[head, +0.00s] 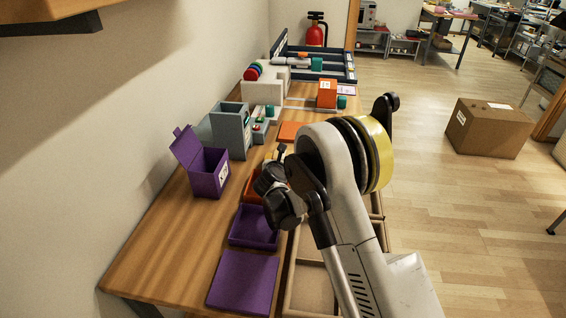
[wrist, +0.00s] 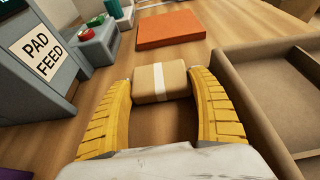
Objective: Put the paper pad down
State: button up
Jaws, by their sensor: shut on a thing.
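The paper pad (wrist: 161,84) is a small brown block with a white band around it, seen in the wrist view. My gripper (wrist: 160,82) has its two yellow ribbed fingers on either side of the pad and is shut on it. The wooden table top lies below; I cannot tell whether the pad touches it. In the head view my arm covers most of my gripper (head: 272,172), and I cannot make out the pad there. The grey pad feed box (wrist: 40,58) stands to the left, with its "PAD FEED" label facing me.
A flat orange plate (wrist: 170,29) lies ahead of the pad. A brown compartmented tray (wrist: 270,75) is at the right. In the head view, an open purple box (head: 207,175), a purple tray (head: 253,228) and a purple plate (head: 243,282) stand on the table's left and near part.

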jog(key=shift+r, duration=0.15)
jog(key=o, duration=0.9)
